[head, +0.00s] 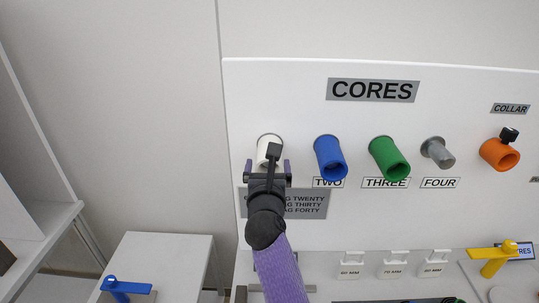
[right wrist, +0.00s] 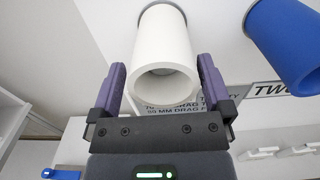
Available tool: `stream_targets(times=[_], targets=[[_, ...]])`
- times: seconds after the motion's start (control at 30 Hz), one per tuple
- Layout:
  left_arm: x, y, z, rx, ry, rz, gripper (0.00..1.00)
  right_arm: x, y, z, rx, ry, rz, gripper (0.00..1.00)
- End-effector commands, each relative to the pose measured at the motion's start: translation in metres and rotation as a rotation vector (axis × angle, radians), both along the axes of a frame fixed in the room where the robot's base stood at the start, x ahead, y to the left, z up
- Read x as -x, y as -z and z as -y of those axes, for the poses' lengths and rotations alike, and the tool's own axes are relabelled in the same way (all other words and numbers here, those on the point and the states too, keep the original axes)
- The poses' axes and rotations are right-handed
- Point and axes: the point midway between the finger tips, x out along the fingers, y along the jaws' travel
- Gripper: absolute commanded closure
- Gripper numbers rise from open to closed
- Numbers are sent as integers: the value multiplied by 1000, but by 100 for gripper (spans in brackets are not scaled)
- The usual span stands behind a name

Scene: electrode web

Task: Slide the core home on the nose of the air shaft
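A white hollow core (head: 268,145) sits on the leftmost peg of the white board, its open end facing out. In the right wrist view the core (right wrist: 165,45) points at my palm, with its near end between the two purple fingers. My right gripper (head: 268,166) is open, with a finger on each side of the core; it also shows in the right wrist view (right wrist: 162,62). A narrow gap shows at the left finger; whether the right finger touches is hard to tell. My left gripper is in neither view. I cannot make out the air shaft.
A blue core (head: 330,158) and a green core (head: 389,158) hang to the right. A bare grey peg (head: 437,152) and an orange collar (head: 499,152) follow.

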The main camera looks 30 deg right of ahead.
Motion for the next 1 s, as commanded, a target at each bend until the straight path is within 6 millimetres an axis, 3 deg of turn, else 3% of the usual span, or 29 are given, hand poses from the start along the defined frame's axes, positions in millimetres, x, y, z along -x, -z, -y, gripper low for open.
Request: stream_targets(times=[0.03,0.07,0.4,1.0], targets=[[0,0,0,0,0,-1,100,0,0,0,0,0,0,6],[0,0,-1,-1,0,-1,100,0,0,0,0,0,0,13],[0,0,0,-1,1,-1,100,0,0,0,-1,1,-1,85],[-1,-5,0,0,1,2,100,8,0,-5,-1,0,0,86]])
